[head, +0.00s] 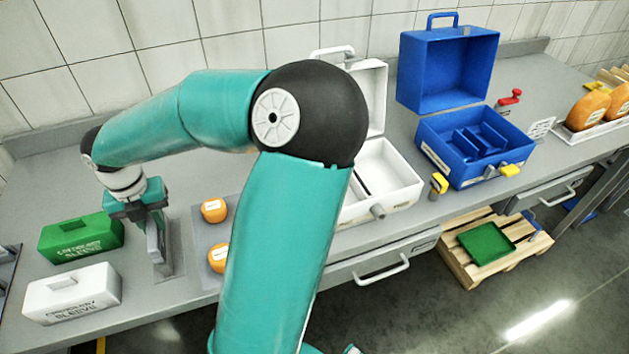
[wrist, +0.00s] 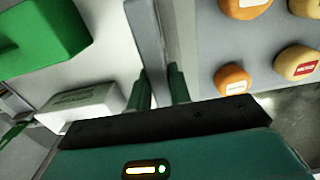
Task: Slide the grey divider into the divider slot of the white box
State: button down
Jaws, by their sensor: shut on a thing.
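The grey divider (head: 157,245) stands upright on the bench at the left in the head view, below my gripper (head: 148,207). In the wrist view the divider (wrist: 148,38) runs up between the two green fingers of my gripper (wrist: 160,82), which is shut on it. Its lower end is at or close to a grey plate (head: 172,272); I cannot tell whether it touches. The white box (head: 398,176) stands open at mid-bench with its lid raised behind it. A dark strip shows inside; my arm hides the box's left part, and I cannot make out the slot.
A green sleeve block (head: 82,238) and a white sleeve block (head: 75,293) lie left of the divider. Small orange cheese wheels (head: 214,210) sit on a grey mat to its right. An open blue box (head: 470,150) and a yellow-handled piece (head: 438,184) stand right of the white box.

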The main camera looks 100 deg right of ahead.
jog(key=shift+r, duration=1.3)
jog(key=shift+r, duration=0.3)
jog(key=shift+r, duration=0.7)
jog(key=shift+r, duration=0.35)
jog(key=shift+r, duration=0.2)
jog(key=shift+r, duration=1.45)
